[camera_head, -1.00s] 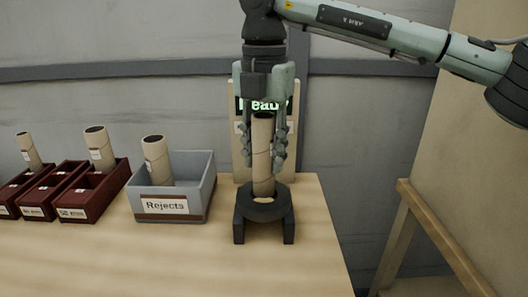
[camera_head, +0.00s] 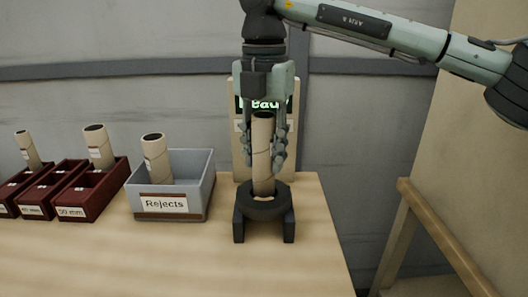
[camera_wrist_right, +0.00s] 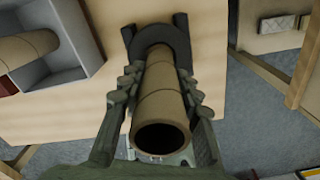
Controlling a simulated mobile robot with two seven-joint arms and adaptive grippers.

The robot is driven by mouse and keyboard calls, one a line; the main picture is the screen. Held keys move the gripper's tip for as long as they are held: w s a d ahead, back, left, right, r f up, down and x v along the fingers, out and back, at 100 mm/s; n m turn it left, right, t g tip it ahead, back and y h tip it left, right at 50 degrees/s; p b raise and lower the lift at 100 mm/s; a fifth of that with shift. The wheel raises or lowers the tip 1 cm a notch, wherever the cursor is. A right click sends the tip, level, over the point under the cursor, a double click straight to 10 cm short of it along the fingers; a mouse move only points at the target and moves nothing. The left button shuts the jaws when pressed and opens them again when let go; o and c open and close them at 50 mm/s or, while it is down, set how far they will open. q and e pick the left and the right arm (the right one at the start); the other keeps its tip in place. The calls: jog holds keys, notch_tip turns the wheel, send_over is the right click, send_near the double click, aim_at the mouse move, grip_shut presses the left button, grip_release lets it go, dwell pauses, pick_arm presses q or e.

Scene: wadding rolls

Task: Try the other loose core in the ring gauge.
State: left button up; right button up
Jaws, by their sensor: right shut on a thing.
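A brown cardboard core (camera_head: 262,160) stands upright with its lower end in the opening of the dark ring gauge (camera_head: 264,209). How far it goes into the ring cannot be told. My right gripper (camera_head: 265,160) is shut on this core, with fingers on both sides of its middle. In the right wrist view the core (camera_wrist_right: 162,95) points its open end at the camera, and the gauge ring (camera_wrist_right: 160,32) is at its far end. My left gripper is not in view.
A grey Rejects bin (camera_head: 205,190) with a core (camera_head: 156,160) in it stands left of the gauge. Dark red labelled trays (camera_head: 80,207) with cores are farther left. A lit panel (camera_head: 240,165) stands behind the gauge. The front table is clear.

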aim_at(264, 136)
jog(key=shift+f+b, duration=2.15)
jog(key=shift+f, duration=0.3)
dwell(2.1)
dwell(1.6)
jog(key=o, duration=1.2)
jog(key=shift+r, duration=4.05)
